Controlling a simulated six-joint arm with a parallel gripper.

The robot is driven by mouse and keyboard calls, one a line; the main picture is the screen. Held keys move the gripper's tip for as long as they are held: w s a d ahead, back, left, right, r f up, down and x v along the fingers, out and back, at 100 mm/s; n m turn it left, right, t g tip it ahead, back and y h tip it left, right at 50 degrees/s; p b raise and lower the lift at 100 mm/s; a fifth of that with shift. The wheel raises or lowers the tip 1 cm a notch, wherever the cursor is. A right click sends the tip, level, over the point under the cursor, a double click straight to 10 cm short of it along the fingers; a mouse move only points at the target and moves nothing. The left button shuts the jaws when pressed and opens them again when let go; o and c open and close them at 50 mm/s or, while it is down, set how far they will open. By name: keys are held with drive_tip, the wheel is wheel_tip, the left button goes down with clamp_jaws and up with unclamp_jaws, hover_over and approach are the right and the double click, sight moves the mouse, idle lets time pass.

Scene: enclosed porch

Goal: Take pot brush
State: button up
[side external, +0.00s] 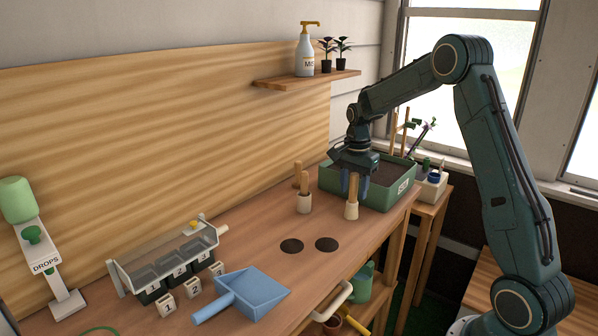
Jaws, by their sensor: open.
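A brush-like piece (351,210) with a wooden handle and a pale, wide lower end stands upright on the wooden bench, near the front of the green box. A similar piece (304,203) stands to its left, with a second wooden handle showing close behind it. Which one is the pot brush I cannot tell for sure. My gripper (355,187) points down over the right-hand piece. Its blue fingers are open, one on each side of the handle as seen from here. Whether they touch it I cannot tell.
A green box of soil (403,188) stands right behind my gripper. Two dark discs (291,246) lie on the bench (345,270). A blue dustpan (252,291) and a rack of numbered pots (172,270) are at left. A shelf (318,78) holds a pump bottle (305,55).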

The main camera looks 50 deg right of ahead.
clamp_jaws()
drive_tip(key=shift+r, duration=0.2)
wheel_tip(320, 180, up, 20)
drive_tip(key=shift+f, duration=0.15)
idle(0.7)
idle(0.5)
